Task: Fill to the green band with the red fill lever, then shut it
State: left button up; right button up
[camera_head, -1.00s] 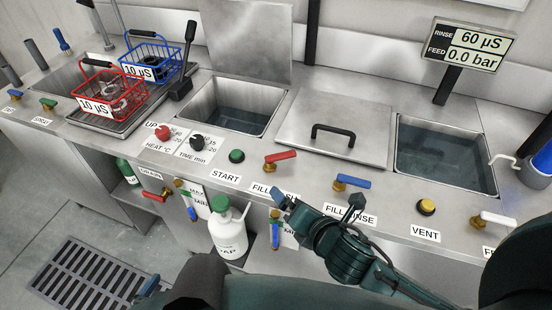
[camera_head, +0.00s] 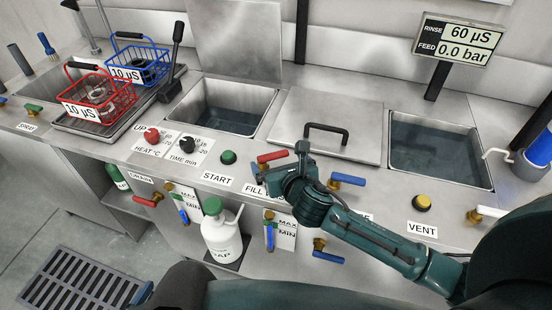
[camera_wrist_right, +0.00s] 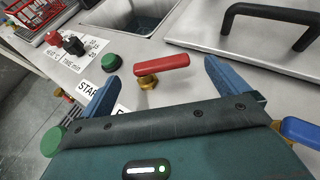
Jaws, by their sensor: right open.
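The red fill lever (camera_head: 272,156) sits on a brass valve on the counter's front, its handle pointing right. It also shows in the right wrist view (camera_wrist_right: 163,64). My right gripper (camera_head: 280,168) is open at the lever, with its blue fingers to either side of the handle in the right wrist view (camera_wrist_right: 160,76) and nothing held. A tank (camera_head: 228,105) with a raised lid stands behind and holds dark water. A MAX/MIN gauge (camera_head: 287,231) is on the front panel below. I cannot make out a green band. Only a blue tip of my left gripper (camera_head: 143,293) shows at the bottom.
A green START button (camera_head: 228,157) is left of the lever, and a blue lever (camera_head: 347,180) is to its right. A closed lid with a black handle (camera_head: 326,130) lies behind. Red (camera_head: 98,97) and blue (camera_head: 137,64) baskets stand at the back left.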

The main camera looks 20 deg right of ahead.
aim_at(273, 156)
jog(key=shift+x, duration=1.4)
jog(key=shift+c, duration=0.2)
jog(key=c, duration=1.3)
jog(key=shift+c, duration=0.2)
